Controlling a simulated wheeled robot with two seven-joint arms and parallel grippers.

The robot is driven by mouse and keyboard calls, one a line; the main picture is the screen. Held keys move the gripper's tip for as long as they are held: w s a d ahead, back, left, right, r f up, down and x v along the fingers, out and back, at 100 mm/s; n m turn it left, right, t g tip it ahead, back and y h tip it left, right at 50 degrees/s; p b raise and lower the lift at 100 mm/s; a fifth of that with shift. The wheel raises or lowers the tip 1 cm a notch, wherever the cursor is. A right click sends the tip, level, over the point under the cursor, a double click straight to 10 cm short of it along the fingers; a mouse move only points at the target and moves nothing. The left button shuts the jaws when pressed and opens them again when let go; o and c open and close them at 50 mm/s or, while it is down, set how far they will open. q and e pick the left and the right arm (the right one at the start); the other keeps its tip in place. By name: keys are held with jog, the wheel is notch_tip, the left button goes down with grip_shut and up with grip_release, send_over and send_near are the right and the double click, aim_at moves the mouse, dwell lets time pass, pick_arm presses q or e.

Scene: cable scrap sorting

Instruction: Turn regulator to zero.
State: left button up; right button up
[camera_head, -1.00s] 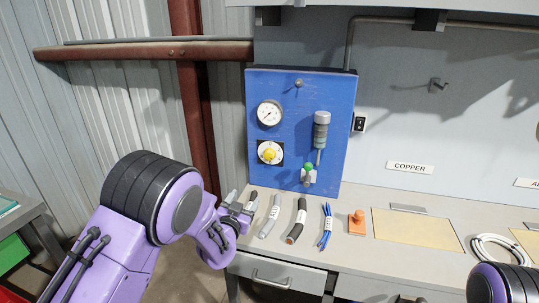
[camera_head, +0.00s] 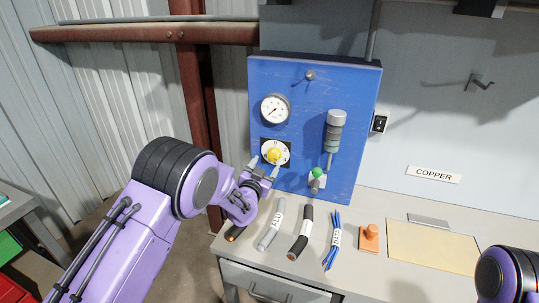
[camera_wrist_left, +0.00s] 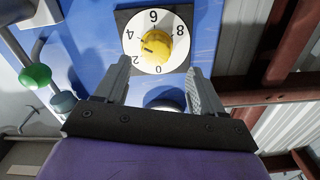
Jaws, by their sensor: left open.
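The regulator is a yellow knob (camera_head: 273,155) on a white round dial in a black square, low on the blue panel. In the left wrist view the yellow knob (camera_wrist_left: 160,44) sits amid the printed figures 0, 2, 4, 6 and 8. Its dark mark appears to point between 2 and 4. My left gripper (camera_head: 264,167) is open, with its fingers just in front of and below the knob. In the left wrist view my left gripper (camera_wrist_left: 158,68) has one finger to each side, short of the knob and apparently not touching it. My right gripper is out of view.
The blue panel (camera_head: 345,100) also carries a round gauge (camera_head: 275,109), a grey cylinder (camera_head: 335,122) and a green knob (camera_head: 317,172). Below, cable pieces lie on the bench, among them a black one (camera_head: 301,232) and blue wires (camera_head: 334,240), beside an orange block (camera_head: 369,238).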

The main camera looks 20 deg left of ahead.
aim_at(273, 158)
pick_arm(q)
jog(key=w, duration=0.3)
jog(key=w+d, duration=0.1)
jog(key=w, duration=0.1)
jog(key=shift+w+f+p, duration=0.2)
jog(key=shift+f+p, duration=0.05)
jog(key=shift+p, duration=0.1)
jog(key=shift+w+a, duration=0.15)
jog(key=shift+w, duration=0.2)
jog(key=shift+r, duration=0.1)
jog(key=shift+c, duration=0.4)
